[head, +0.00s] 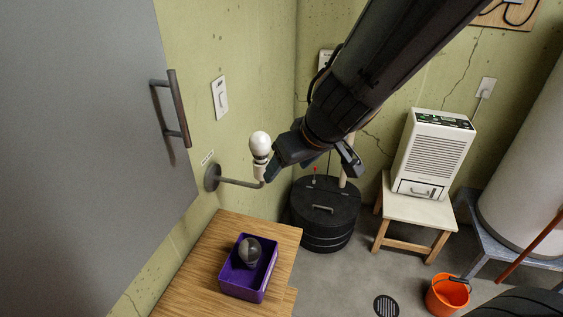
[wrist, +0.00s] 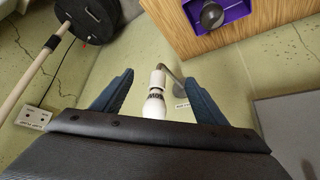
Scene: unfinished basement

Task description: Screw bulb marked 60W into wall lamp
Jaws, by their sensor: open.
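The wall lamp (head: 240,183) has a grey arm from a round wall plate and an upright socket. A white bulb (head: 260,145) stands upright at the socket; how deeply it is seated cannot be told. In the wrist view the white bulb (wrist: 154,109) has a dark band of marks near its neck, too small to read. My gripper (head: 316,166) is open, close to the right of the bulb in the head view. In the wrist view the bulb appears between the spread fingers of my gripper (wrist: 159,78), with a gap on both sides.
A purple box (head: 231,287) with a dark grey bulb (head: 250,251) stands on a wooden table (head: 190,275) below the lamp. A grey cabinet door (head: 80,150) is at left. A black bin (head: 325,215), dehumidifier (head: 433,155) on a stool and orange bucket (head: 447,296) stand right.

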